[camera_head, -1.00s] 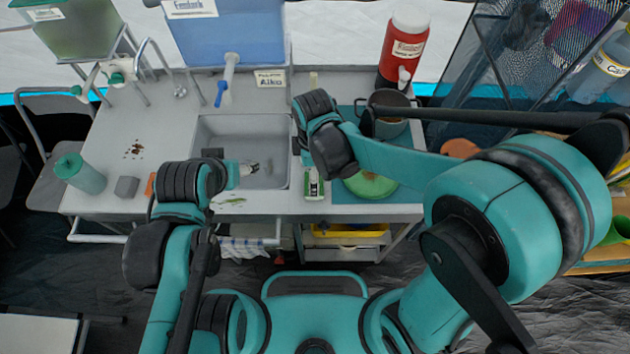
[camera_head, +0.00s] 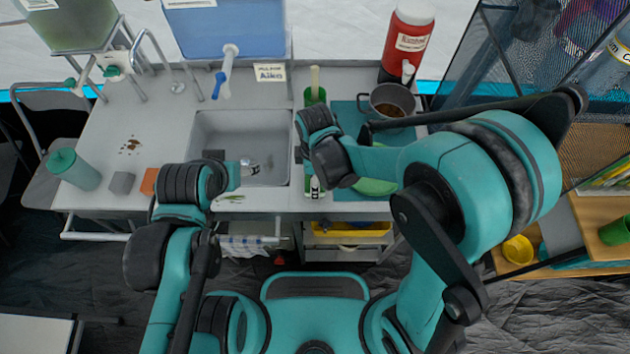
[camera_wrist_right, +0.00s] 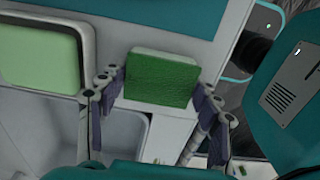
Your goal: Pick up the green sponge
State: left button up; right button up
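The green sponge (camera_wrist_right: 160,82) is a green block with a paler green top edge. In the right wrist view it lies between the two spread fingers of my right gripper (camera_wrist_right: 161,96). The left finger is close to its side and a gap shows at the right finger; I cannot tell if either touches. In the head view my right arm and wrist are over the counter right of the sink, and I cannot make out the sponge there. My left gripper (camera_head: 249,168) is over the sink's front part, its fingers too small to judge.
The sink (camera_head: 265,130) is left of my right wrist. A pot (camera_head: 391,103), a green cup (camera_head: 315,96) and a red dispenser (camera_head: 408,45) stand behind it. Grey (camera_head: 122,183) and orange (camera_head: 149,181) blocks and a teal tumbler (camera_head: 74,170) are at the left.

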jog(key=shift+c, duration=0.3)
jog(key=shift+r+p, duration=0.3)
jog(key=shift+r, duration=0.3)
jog(key=r, duration=0.1)
jog(key=r+p, duration=0.1)
jog(key=s+r+p, duration=0.1)
jog(key=r, duration=0.1)
jog(key=shift+d, duration=0.4)
jog(key=s+d+r+p, duration=0.3)
jog(key=s+d+r, duration=0.2)
jog(key=s+d, duration=0.2)
jog(key=shift+s+r, duration=0.4)
jog(key=shift+a, duration=0.1)
